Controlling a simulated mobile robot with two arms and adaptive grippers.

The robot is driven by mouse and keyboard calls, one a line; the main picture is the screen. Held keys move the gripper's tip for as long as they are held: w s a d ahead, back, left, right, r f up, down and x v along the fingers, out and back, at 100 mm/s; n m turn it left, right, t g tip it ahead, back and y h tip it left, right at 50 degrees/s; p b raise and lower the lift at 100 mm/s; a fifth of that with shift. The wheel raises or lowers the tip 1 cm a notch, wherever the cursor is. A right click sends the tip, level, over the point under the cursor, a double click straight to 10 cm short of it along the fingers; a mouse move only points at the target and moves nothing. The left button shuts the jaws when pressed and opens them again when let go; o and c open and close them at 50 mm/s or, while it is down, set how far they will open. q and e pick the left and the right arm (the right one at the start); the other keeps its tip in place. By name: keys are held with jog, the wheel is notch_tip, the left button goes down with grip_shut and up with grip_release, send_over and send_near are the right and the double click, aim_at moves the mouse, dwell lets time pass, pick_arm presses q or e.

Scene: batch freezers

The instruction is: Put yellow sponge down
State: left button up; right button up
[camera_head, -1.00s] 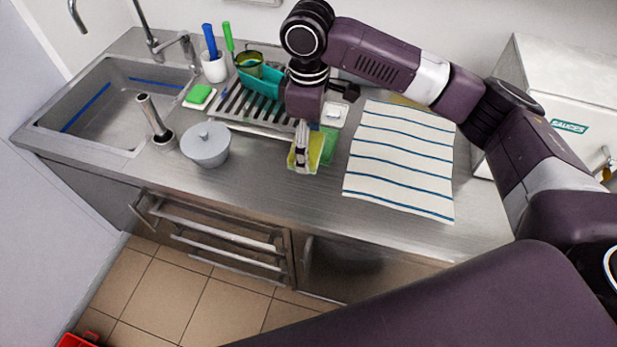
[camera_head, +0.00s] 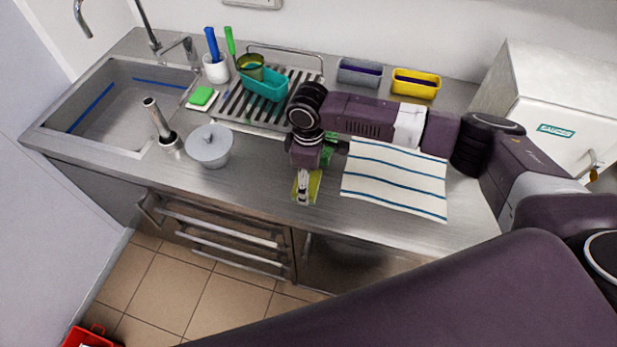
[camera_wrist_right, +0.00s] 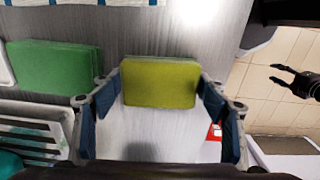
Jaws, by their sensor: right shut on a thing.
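The yellow sponge (camera_head: 314,185) is near the front edge of the steel counter, left of the striped towel. My right gripper (camera_head: 303,194) points down at it and is shut on it. In the right wrist view the yellow sponge (camera_wrist_right: 160,84) sits between the two fingers, flat face toward the camera. I cannot tell whether its lower edge touches the counter. My left gripper (camera_wrist_right: 294,82) shows in the right wrist view, over the floor tiles, with its fingers apart and empty. It is not seen in the head view.
A green sponge (camera_wrist_right: 50,68) lies beside the yellow one; my arm mostly hides it in the head view. A striped towel (camera_head: 395,180) lies to the right. The drying rack (camera_head: 240,108) is behind.

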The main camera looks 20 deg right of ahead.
jog(key=shift+f, duration=0.1)
jog(key=o, duration=1)
jog(key=shift+f+b, duration=0.15)
jog(key=shift+b, duration=0.2)
jog(key=r+b, duration=0.1)
jog(key=r, duration=0.1)
jog(key=r+b, duration=0.1)
jog(key=r, duration=0.1)
jog(key=r+b, duration=0.1)
jog(key=r, duration=0.2)
jog(key=shift+a, duration=0.25)
jog(key=shift+r, duration=0.5)
jog(key=shift+s+f, duration=0.1)
